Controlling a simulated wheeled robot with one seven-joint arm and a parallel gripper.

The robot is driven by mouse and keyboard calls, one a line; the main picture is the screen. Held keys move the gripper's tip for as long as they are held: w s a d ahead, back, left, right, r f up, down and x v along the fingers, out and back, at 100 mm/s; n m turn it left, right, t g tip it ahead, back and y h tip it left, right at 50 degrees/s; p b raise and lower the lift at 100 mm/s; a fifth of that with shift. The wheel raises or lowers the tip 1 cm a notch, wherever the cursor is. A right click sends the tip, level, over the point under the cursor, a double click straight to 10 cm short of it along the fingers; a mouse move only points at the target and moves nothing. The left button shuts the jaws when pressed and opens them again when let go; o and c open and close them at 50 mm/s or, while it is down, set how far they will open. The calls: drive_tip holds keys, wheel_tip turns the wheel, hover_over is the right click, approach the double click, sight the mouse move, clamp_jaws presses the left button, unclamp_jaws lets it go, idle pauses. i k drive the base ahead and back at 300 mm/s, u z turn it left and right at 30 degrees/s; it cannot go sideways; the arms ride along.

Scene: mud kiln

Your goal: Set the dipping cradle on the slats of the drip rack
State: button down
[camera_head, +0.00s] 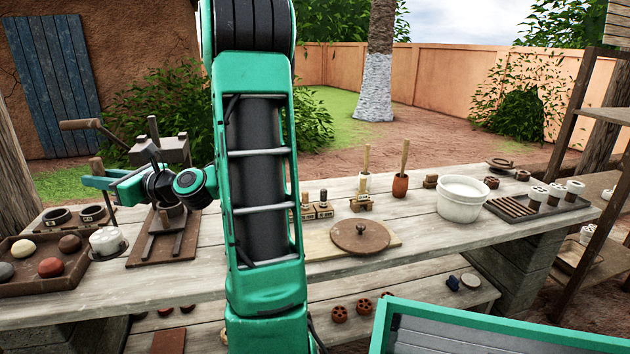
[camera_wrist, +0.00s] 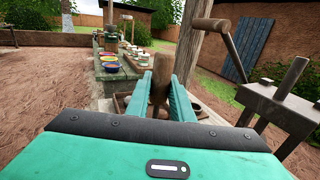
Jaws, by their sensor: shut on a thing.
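My gripper (camera_head: 98,182) is at the left of the bench, shut on an upright brown wooden handle. In the wrist view the handle (camera_wrist: 160,82) stands between the two teal fingers. I take it as the dipping cradle's handle (camera_head: 96,165). A thin rod below it appears to lead to a dark base (camera_head: 122,248) with a white cup (camera_head: 106,239); I cannot tell whether this base touches the bench. The drip rack (camera_head: 515,208) is at the far right of the bench. Its dark slats are bare on the left, and several white pieces stand on its right part.
A lever press (camera_head: 172,150) stands just right of my gripper. A tray of coloured balls (camera_head: 40,285) lies to its left. Along the bench are a round lid on a board (camera_head: 360,236), a brush pot (camera_head: 400,186) and a white bucket (camera_head: 463,198) beside the rack.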

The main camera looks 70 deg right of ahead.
sight(511, 206)
drive_tip(key=z, duration=0.45)
drive_tip(key=i, duration=0.1)
drive_tip(key=z, duration=2.8)
drive_tip(key=i, duration=0.5)
drive_tip(key=u, duration=0.15)
drive_tip(key=k, duration=0.55)
drive_tip(key=z, duration=0.1)
drive_tip(key=i, duration=0.3)
drive_tip(key=z, duration=0.05)
